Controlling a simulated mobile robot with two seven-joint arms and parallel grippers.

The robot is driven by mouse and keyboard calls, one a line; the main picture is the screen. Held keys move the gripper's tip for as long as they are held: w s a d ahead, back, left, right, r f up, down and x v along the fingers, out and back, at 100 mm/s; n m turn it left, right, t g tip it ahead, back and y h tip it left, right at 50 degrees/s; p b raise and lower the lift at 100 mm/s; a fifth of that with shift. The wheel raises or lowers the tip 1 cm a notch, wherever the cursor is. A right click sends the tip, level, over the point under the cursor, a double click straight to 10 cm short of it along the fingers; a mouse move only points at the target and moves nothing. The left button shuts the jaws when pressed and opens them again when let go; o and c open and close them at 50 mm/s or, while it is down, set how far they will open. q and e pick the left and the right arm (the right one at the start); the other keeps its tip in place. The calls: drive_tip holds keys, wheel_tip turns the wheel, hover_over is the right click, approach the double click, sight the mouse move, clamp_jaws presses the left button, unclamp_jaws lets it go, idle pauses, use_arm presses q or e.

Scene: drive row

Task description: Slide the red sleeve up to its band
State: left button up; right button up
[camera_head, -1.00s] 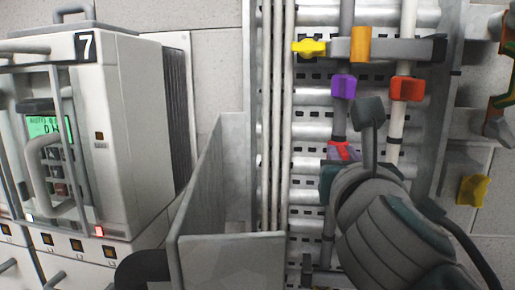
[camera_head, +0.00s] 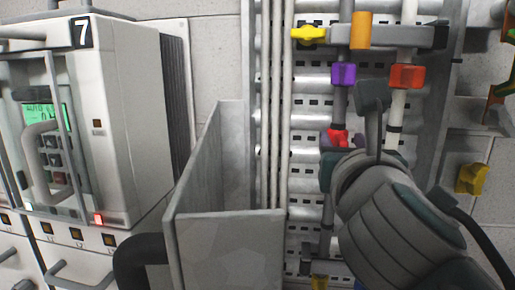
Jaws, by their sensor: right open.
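A small red piece (camera_head: 337,138), which may be the red sleeve, sits on the left grey rod (camera_head: 340,108), with purple showing beside it. My right gripper (camera_head: 350,135) is open. One dark finger stands to the right of the red piece; the teal part of the gripper hides what lies just below. I cannot tell whether they touch. A separate orange-red block (camera_head: 407,76) sits higher on the white rod (camera_head: 398,108) to the right. A dark band (camera_head: 394,129) shows on that white rod. My left gripper is not in view.
A purple block (camera_head: 343,75) is on the grey rod above the red piece. An orange cylinder (camera_head: 361,30) and a yellow knob (camera_head: 309,36) are at the top. A grey open-topped box (camera_head: 230,240) and a cabinet marked 7 (camera_head: 115,130) stand left. A yellow block (camera_head: 471,179) is right.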

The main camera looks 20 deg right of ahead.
drive_tip(key=b+v, duration=0.3)
drive_tip(key=v, duration=0.5)
drive_tip(key=shift+s+a, duration=0.15)
drive_tip(key=shift+s, duration=0.2)
drive_tip(key=s+d+f+m+g+y+p, duration=0.1)
drive_tip(key=s+f+m+g+y, duration=0.4)
drive_tip(key=f+m, duration=0.85)
drive_tip(key=s+a+f+m+g+y, duration=0.2)
drive_tip(key=s+m+g, duration=0.1)
drive_tip(key=s+m, duration=0.3)
drive_tip(key=s+a+f+m+g+y+p, duration=0.1)
drive_tip(key=s+a+f+m+g+y, duration=0.1)
drive_tip(key=s+m, duration=0.4)
drive_tip(key=shift+s+a+f+m+g+y+p, duration=0.35)
drive_tip(key=shift+a+f+m+g, duration=0.25)
drive_tip(key=shift+m+g, duration=0.35)
